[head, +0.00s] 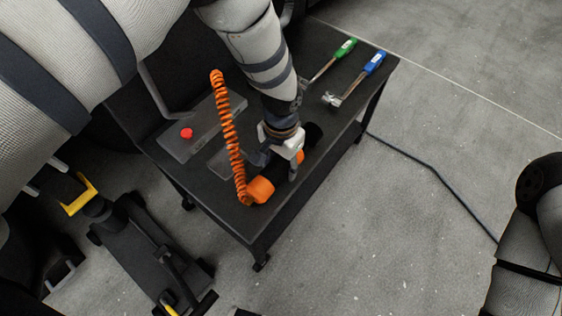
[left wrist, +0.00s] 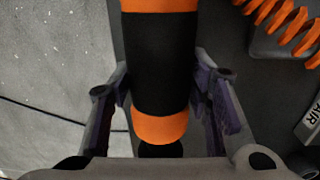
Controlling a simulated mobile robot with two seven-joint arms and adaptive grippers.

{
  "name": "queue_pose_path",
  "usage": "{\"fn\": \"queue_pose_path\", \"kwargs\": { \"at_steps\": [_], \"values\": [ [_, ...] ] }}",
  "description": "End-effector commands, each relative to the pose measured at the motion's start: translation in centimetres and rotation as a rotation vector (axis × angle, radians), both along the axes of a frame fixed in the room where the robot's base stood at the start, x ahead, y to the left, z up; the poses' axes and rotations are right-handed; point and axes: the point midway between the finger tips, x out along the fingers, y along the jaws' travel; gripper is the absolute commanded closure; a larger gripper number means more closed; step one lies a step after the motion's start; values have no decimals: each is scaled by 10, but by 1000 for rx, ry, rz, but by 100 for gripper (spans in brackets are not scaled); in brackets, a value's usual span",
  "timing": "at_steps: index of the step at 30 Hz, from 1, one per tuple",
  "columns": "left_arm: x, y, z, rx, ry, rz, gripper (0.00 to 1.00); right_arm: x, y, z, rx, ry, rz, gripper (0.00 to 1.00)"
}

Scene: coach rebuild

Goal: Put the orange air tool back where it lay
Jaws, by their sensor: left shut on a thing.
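The orange air tool (head: 260,190) has an orange end, a black body and an orange coiled hose (head: 229,135) that rises from it. It is at the near edge of the black cart top (head: 325,140); I cannot tell whether it touches the surface. My left gripper (head: 277,168) comes down over the tool and is shut on its body. In the left wrist view the tool's black and orange body (left wrist: 160,62) lies between the two fingers. My right gripper is out of view.
On the cart lie a grey plate with a red knob (head: 186,133), a green-handled tool (head: 344,48) and a blue-handled hammer (head: 373,63). A floor jack (head: 145,250) stands at lower left. A dark cable (head: 430,170) runs over the floor at right.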

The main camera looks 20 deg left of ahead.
Motion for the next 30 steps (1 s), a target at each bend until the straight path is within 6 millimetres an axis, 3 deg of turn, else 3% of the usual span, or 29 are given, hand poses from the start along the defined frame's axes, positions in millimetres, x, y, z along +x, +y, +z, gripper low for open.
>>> {"fn": "queue_pose_path", "kwargs": {
  "at_steps": [29, 30],
  "values": [
    [0, 0, -8, 0, 0, 1, 100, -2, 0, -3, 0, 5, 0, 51],
    [0, 0, -8, 0, 0, 1, 53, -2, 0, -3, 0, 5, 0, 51]
  ]
}}
